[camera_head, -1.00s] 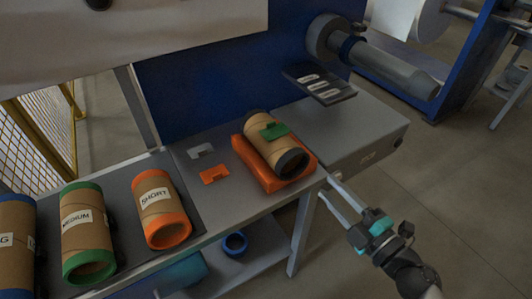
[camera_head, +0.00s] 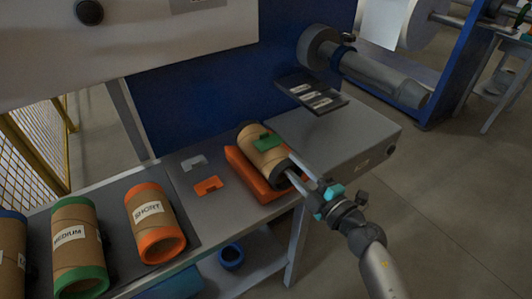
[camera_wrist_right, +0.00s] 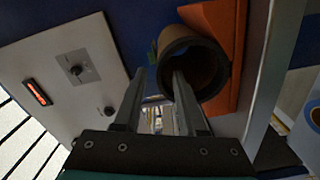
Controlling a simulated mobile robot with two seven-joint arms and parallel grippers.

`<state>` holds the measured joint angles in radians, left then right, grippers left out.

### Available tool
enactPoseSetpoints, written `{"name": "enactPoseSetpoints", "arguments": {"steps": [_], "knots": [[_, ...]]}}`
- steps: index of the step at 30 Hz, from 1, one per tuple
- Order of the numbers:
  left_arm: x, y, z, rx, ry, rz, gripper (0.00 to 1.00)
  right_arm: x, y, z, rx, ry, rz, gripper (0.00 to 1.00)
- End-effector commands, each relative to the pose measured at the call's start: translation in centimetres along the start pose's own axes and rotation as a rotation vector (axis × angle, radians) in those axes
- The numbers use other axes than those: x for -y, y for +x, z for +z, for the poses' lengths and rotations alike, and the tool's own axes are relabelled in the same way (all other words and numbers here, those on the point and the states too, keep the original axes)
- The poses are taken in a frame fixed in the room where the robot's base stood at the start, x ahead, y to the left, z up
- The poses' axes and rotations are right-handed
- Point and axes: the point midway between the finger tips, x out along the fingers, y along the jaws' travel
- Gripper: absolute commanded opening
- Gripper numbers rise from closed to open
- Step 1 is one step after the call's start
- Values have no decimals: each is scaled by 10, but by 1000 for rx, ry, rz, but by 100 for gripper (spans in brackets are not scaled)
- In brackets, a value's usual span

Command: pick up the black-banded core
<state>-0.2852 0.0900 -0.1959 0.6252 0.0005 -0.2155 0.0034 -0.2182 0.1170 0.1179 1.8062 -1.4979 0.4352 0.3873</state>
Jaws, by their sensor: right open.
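The black-banded core (camera_head: 262,155), a brown tube with black bands at its ends, lies in an orange cradle (camera_head: 239,166) on the bench. A green piece (camera_head: 268,142) sits on top of it. My right gripper (camera_head: 292,166) is open at the core's near end. In the right wrist view, the open fingers (camera_wrist_right: 156,85) overlap the lower left of the core's black rim (camera_wrist_right: 166,50). One finger shows in front of the opening and the other outside it; I cannot tell whether they touch. My left gripper is not in view.
A grey clip (camera_head: 194,163) and an orange clip (camera_head: 208,187) lie left of the cradle. A grey roller (camera_head: 375,78) projects behind. The bench right of the core is clear.

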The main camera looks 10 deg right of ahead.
Motion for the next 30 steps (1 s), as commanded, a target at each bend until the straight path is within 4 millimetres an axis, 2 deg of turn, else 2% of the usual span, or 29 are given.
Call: {"name": "enactPoseSetpoints", "arguments": {"steps": [3,9,19,30], "knots": [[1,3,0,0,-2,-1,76,-1,18,0,-2,0,4,40],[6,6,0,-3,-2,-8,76,-1,39,0,0,1,2,40],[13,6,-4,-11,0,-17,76,-1,44,0,0,0,0,40],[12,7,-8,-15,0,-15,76,-1,43,0,0,0,0,0]]}}
